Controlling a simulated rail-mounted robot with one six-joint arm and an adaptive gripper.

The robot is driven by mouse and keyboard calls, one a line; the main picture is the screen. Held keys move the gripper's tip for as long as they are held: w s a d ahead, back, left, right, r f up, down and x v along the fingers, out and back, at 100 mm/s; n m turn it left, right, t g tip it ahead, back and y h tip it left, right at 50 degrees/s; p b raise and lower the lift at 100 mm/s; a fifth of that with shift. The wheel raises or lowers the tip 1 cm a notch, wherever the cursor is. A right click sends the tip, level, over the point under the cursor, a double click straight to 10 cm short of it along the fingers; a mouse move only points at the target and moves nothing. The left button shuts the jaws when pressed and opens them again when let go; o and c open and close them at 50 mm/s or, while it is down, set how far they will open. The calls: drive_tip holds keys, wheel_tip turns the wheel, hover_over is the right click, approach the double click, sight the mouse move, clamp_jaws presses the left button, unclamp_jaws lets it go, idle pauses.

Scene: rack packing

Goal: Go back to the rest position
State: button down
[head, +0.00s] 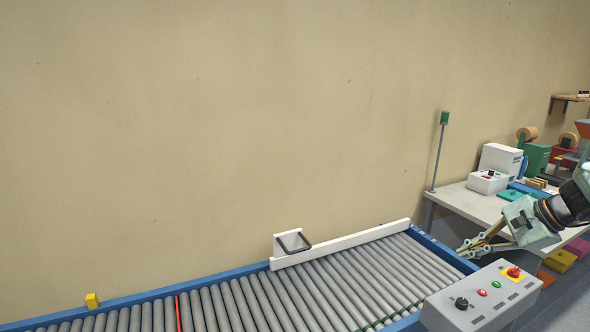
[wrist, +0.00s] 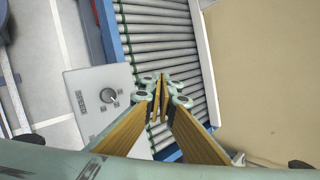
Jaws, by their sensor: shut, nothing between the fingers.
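My gripper (head: 468,248) is at the right side of the head view, above the far right end of the roller conveyor (head: 330,285). Its fingers point left. In the wrist view the gripper (wrist: 160,84) has its fingertips together with nothing between them. Behind the tips in that view are the conveyor's grey rollers (wrist: 163,50) and blue side rail. The rest position itself is not marked in either view.
A grey control box (head: 482,297) with knob and buttons stands at the conveyor's near right edge; it also shows in the wrist view (wrist: 100,98). A white table (head: 465,200) with machines stands behind. A green-topped post (head: 440,150) rises at its left. The rollers look empty.

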drive_tip(key=s+a+r+n+g+h, duration=0.1)
drive_tip(key=s+a+r+n, duration=0.2)
drive_tip(key=s+a+r, duration=0.45)
drive_tip(key=s+a+r+n+g, duration=0.1)
drive_tip(key=s+a+r+n, duration=0.25)
drive_tip(key=a, duration=0.65)
drive_tip(key=s+a+r+n+g+h, duration=0.1)
drive_tip(key=s+a+r+n, duration=0.1)
drive_tip(key=s+a+r, duration=0.5)
drive_tip(key=s+a+r+n+h, duration=0.1)
drive_tip(key=s+a+n, duration=0.1)
drive_tip(key=s, duration=0.7)
drive_tip(key=s+a+r+n+h, duration=0.1)
drive_tip(key=s+a+n, duration=0.2)
drive_tip(key=s, duration=0.6)
drive_tip(key=s+a+r+n+t+h, duration=0.1)
drive_tip(key=s+a+n, duration=0.2)
drive_tip(key=s, duration=0.6)
drive_tip(key=shift+s+a+r+h, duration=0.2)
drive_tip(key=shift+a+h, duration=0.1)
drive_tip(key=shift+a, duration=0.05)
drive_tip(key=shift+f, duration=0.15)
wheel_tip(320, 180, down, 8)
drive_tip(key=b, duration=0.8)
drive_tip(key=shift+f+b, duration=0.25)
drive_tip(key=shift+b, duration=0.15)
drive_tip(key=shift+f+b, duration=1.05)
